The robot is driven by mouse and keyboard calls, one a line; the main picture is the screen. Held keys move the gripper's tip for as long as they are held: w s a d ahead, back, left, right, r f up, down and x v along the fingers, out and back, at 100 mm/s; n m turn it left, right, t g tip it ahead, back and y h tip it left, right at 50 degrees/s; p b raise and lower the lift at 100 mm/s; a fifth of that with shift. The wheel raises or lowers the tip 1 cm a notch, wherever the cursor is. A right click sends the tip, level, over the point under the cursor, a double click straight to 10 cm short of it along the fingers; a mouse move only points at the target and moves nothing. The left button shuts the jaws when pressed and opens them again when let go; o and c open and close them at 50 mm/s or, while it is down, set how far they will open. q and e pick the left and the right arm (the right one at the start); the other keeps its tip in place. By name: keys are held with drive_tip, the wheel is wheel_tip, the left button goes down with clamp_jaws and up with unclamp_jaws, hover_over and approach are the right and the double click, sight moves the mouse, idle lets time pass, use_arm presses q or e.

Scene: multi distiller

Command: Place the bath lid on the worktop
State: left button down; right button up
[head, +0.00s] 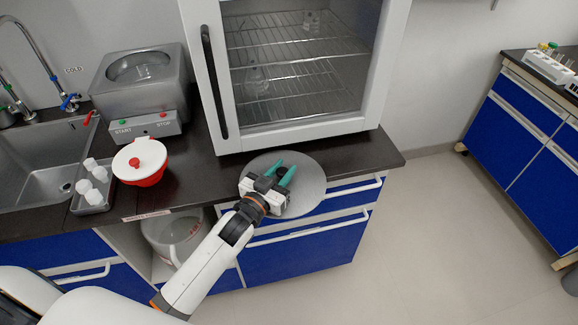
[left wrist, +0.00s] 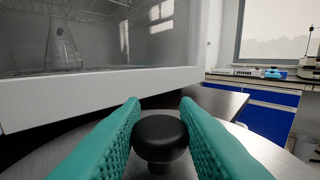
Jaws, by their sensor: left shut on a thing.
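The bath lid (head: 312,188) is a round, flat grey metal disc with a black knob (left wrist: 160,132). My left gripper (head: 280,174) has its teal fingers shut on the knob, one finger on each side. The lid hangs level at the worktop's front edge, below the glass-door cabinet, partly over the dark worktop (head: 350,152) and partly in front of the drawers. I cannot tell whether it touches the worktop. The bath (head: 110,88), a steel box with START and STOP buttons, stands uncovered at the back left. My right gripper is out of view.
The glass-door cabinet (head: 293,129) stands close behind the lid. Free worktop lies right of the lid and between bowl and cabinet.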

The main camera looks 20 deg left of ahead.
sight(285, 168)
use_arm(q)
drive_tip(key=w, duration=0.1)
drive_tip(key=w+b, duration=0.1)
drive_tip(key=w, duration=0.1)
drive_tip(key=shift+d, duration=0.3)
drive_tip(key=shift+w+f+b, duration=0.15)
drive_tip(key=shift+w+b, duration=0.1)
drive_tip(key=shift+b, duration=0.1)
drive_tip(key=shift+s, duration=0.1)
drive_tip(key=c, duration=1.1)
unclamp_jaws()
